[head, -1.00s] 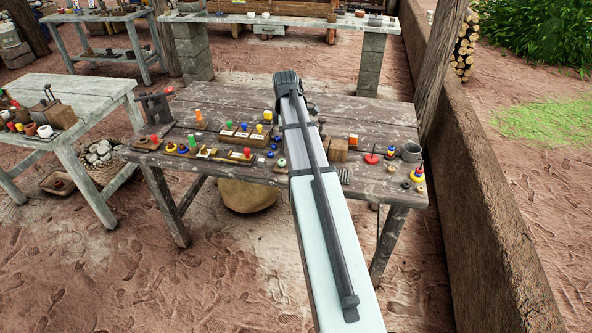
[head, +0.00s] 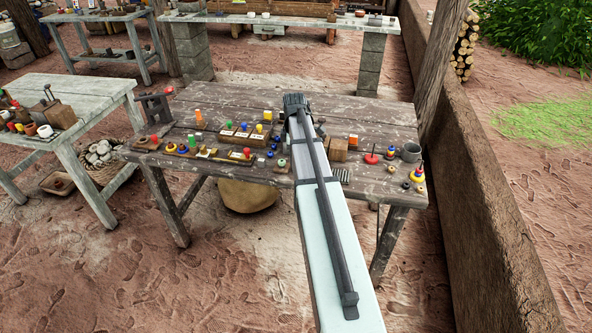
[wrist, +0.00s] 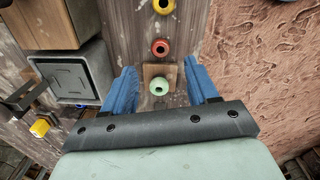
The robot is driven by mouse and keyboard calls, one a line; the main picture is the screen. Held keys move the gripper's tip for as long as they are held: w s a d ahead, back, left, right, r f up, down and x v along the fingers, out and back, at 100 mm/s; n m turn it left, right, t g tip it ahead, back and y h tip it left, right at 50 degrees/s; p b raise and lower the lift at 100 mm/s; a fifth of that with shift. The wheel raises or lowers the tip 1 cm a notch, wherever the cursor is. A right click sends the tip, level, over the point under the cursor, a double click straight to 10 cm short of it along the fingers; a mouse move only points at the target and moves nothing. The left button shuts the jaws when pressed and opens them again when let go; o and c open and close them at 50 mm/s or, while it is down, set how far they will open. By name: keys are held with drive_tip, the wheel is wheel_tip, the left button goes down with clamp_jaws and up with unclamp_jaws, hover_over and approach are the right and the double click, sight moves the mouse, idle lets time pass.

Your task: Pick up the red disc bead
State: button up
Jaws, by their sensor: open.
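In the wrist view, the red disc bead (wrist: 160,47) is a small flat ring with a dark centre hole, lying on the brown wooden tabletop. It sits just beyond the fingertips, near the middle between them. My gripper (wrist: 159,72) is open, with its two blue fingers apart and nothing held. A pale green bead (wrist: 159,86) on a small wooden square shows between the fingers, nearer the palm. A yellow bead (wrist: 163,5) lies beyond the red one. In the head view, my arm hides the gripper, and I cannot single out this red bead.
The wooden table (head: 235,100) carries many small coloured pieces. In the wrist view, a grey box (wrist: 75,77) and a wooden block (wrist: 45,20) stand left of the fingers. Bare reddish ground (wrist: 255,50) lies beyond the table edge on the right.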

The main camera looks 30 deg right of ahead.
drive_tip(key=shift+d+f, duration=0.1)
drive_tip(key=shift+f, duration=2.55)
clamp_jaws()
